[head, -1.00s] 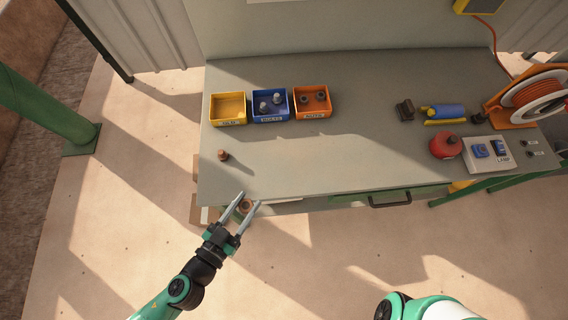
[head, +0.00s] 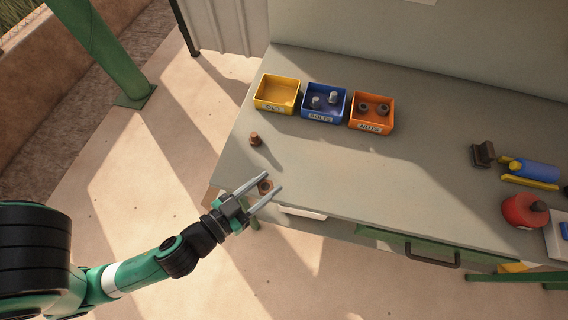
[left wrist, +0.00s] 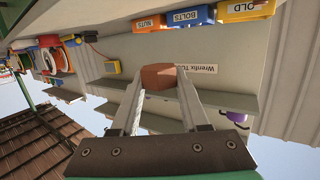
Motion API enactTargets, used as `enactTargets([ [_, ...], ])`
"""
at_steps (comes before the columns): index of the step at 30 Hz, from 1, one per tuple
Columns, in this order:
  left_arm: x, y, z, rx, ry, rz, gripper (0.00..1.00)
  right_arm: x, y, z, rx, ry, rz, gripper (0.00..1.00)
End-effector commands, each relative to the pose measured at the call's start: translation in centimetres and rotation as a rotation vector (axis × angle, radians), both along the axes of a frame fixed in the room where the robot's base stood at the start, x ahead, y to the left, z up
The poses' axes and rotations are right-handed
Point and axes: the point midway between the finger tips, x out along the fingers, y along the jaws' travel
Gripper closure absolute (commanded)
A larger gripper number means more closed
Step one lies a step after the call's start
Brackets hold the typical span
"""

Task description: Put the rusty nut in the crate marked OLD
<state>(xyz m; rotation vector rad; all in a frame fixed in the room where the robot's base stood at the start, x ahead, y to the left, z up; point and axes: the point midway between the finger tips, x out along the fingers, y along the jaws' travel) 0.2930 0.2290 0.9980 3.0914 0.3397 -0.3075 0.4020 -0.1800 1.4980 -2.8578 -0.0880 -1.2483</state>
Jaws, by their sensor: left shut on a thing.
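My left gripper (head: 264,185) is shut on the rusty nut (head: 265,187), a reddish-brown piece between its fingertips. The nut also shows in the left wrist view (left wrist: 158,77). In the head view, gripper and nut appear over the front left part of the bench; their height is hard to tell. The yellow crate marked OLD (head: 279,91) stands farther back on the bench, left of the other crates, and looks empty. Its label also shows in the left wrist view (left wrist: 241,10). My right gripper is not in view.
The blue BOLTS crate (head: 311,112) and orange NUTS crate (head: 385,120) hold pieces. A small rusty piece (head: 255,138) stands on the bench (head: 330,165) between my gripper and the OLD crate.

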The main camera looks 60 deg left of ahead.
Motion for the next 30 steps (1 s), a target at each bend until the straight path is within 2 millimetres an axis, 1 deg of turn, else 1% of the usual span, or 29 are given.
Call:
enactTargets([
  [1, 0.5, 0.7, 0.2, -0.001, 0.004, 0.011, 1.0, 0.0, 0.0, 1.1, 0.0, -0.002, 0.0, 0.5],
  [5, 2.2, 2.1, -0.5, -0.004, 0.0, 0.011, 1.0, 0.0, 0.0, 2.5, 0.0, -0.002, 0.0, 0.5],
  [7, 3.1, 3.2, -0.9, -0.005, -0.007, 0.018, 1.0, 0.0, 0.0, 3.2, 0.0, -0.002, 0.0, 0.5],
  [9, 4.0, 3.7, -1.9, -0.004, -0.004, 0.01, 1.0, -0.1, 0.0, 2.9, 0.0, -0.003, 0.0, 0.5],
  [11, 4.8, 4.4, -2.3, -0.003, -0.007, 0.012, 1.0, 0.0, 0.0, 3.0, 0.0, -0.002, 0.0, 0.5],
  [12, 5.3, 4.8, -3.8, -0.004, -0.007, 0.011, 1.0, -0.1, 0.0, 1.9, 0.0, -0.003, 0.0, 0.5],
  [14, 6.1, 5.5, -5.1, -0.002, -0.007, 0.012, 1.0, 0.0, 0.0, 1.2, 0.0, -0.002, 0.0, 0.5],
  [15, 6.5, 5.9, -6.2, -0.003, -0.007, 0.01, 1.0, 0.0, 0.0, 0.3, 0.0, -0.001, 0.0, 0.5],
  [16, 6.9, 6.2, -6.6, -0.003, -0.008, 0.01, 1.0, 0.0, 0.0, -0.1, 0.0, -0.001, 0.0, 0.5],
  [19, 7.6, 6.7, -7.5, -0.002, -0.008, 0.007, 1.0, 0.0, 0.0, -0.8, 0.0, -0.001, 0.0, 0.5],
  [25, 8.0, 6.9, -7.8, -0.001, -0.004, 0.004, 1.0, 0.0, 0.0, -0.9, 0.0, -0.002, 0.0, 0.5],
  [28, 8.5, 7.5, -9.5, -0.002, -0.004, 0.005, 1.0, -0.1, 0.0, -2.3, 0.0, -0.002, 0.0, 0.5],
  [30, 8.4, 7.3, -10.9, -0.001, -0.001, 0.003, 1.0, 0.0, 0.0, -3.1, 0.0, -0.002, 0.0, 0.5],
])
